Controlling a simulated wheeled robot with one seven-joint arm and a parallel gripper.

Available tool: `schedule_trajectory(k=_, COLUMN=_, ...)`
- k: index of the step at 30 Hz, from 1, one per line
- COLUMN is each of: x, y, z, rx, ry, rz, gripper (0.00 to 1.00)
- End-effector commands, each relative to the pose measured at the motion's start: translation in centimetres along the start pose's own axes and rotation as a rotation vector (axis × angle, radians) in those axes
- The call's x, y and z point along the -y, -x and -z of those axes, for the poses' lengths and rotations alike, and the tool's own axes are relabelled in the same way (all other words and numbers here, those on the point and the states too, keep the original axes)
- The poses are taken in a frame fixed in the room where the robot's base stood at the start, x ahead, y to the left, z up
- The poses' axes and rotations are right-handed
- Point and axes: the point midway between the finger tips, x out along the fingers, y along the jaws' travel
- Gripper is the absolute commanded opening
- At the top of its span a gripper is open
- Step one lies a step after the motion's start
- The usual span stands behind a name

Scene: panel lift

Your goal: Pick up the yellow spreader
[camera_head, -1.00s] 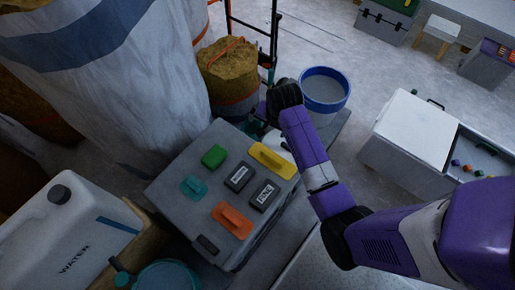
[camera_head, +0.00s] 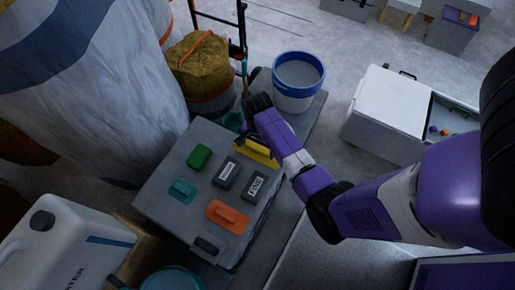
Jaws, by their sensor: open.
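The yellow spreader (camera_head: 257,152) lies on top of the grey case (camera_head: 158,203), near its far right edge. It now looks darker, as if in shadow. My gripper (camera_head: 247,131) is at the far edge of the case, just beyond and above the spreader. My wrist partly hides the gripper, and its fingertips are hard to make out. The gripper is open, and nothing is seen held in it. I cannot tell whether it touches the spreader.
On the case are an orange spreader (camera_head: 227,216), a teal one (camera_head: 182,191), a green block (camera_head: 199,156) and dark labelled blocks (camera_head: 256,185). A blue-rimmed bucket (camera_head: 297,91) stands behind. A water canister (camera_head: 62,243) is front left. A white-lidded box (camera_head: 388,103) is at right.

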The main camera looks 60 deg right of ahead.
Motion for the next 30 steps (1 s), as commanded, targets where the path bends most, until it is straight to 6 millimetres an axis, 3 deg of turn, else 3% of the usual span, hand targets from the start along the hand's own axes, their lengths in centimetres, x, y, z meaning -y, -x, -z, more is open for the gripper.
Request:
schedule_trajectory(k=9, x=0.0, y=-0.6, z=0.0, rx=-0.001, ry=0.001, rz=0.000, gripper=1.00)
schedule_trajectory(k=17, x=0.0, y=-0.6, z=0.0, rx=-0.001, ry=0.001, rz=0.000, gripper=0.49)
schedule_trajectory(k=30, x=0.1, y=0.7, z=0.1, rx=-0.002, ry=0.001, rz=0.002, gripper=0.49)
